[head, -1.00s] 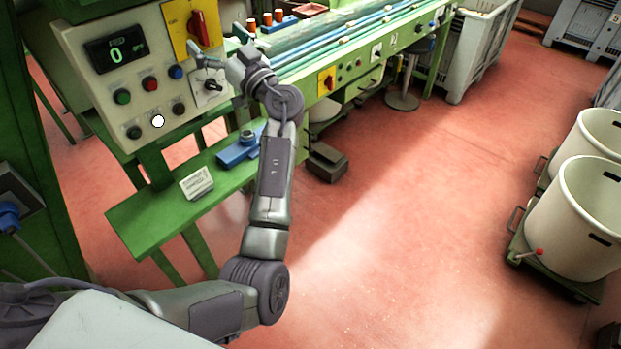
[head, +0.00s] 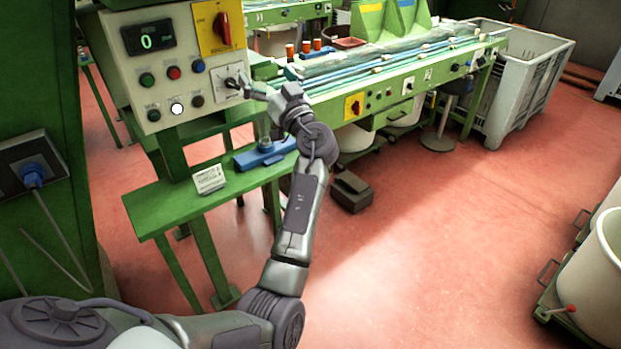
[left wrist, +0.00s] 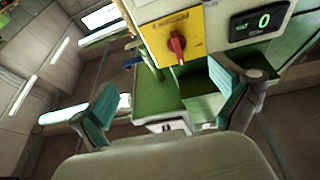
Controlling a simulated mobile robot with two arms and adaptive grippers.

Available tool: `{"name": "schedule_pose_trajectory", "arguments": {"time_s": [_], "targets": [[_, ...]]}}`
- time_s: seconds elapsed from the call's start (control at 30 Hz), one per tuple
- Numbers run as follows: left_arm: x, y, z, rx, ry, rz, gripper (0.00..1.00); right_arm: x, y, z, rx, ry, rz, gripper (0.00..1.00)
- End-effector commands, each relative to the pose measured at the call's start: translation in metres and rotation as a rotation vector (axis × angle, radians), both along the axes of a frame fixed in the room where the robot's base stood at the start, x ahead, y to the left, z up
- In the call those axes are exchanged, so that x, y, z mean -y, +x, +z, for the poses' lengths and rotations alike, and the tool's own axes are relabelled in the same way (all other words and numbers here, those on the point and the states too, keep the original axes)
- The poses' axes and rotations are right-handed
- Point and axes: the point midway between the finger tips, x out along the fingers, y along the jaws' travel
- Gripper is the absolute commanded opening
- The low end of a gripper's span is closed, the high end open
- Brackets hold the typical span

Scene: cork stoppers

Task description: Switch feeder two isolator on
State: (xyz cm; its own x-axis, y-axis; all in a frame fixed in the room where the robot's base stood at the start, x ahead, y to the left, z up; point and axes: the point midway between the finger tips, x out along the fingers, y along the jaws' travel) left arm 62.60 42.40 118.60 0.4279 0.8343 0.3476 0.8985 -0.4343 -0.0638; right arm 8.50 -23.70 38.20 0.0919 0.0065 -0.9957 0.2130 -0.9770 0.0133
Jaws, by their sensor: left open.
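A red rotary isolator handle (head: 222,28) sits on a yellow plate (head: 207,20) at the upper right of the grey control panel. It also shows in the left wrist view (left wrist: 177,45), at the top middle, beyond the fingers. Its label is too small to read. A smaller red switch on yellow (head: 354,106) is on the green conveyor frame to the right. My left gripper (head: 258,88) is open and empty, below and right of the isolator plate, beside the panel's black dial switch (head: 231,84). Its spread fingers show in the left wrist view (left wrist: 166,85). My right gripper is not in view.
The panel has a display reading 0 (head: 148,38) and several coloured buttons. Below it, a green shelf (head: 160,210) holds a small white sign (head: 209,179) and a blue clamp-like part (head: 262,154).

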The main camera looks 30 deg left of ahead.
Motion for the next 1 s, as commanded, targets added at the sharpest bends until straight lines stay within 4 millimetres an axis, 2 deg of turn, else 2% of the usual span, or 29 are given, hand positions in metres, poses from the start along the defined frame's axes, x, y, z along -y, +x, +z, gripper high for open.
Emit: {"name": "schedule_pose_trajectory", "arguments": {"time_s": [0.5,1.0], "targets": [[0.019,0.036,-0.091,-0.209,-0.034,-0.126,1.00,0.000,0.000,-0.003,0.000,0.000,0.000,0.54],[0.041,0.054,-0.187,-0.408,-0.073,-0.248,1.00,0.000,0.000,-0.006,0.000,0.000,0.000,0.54]]}}
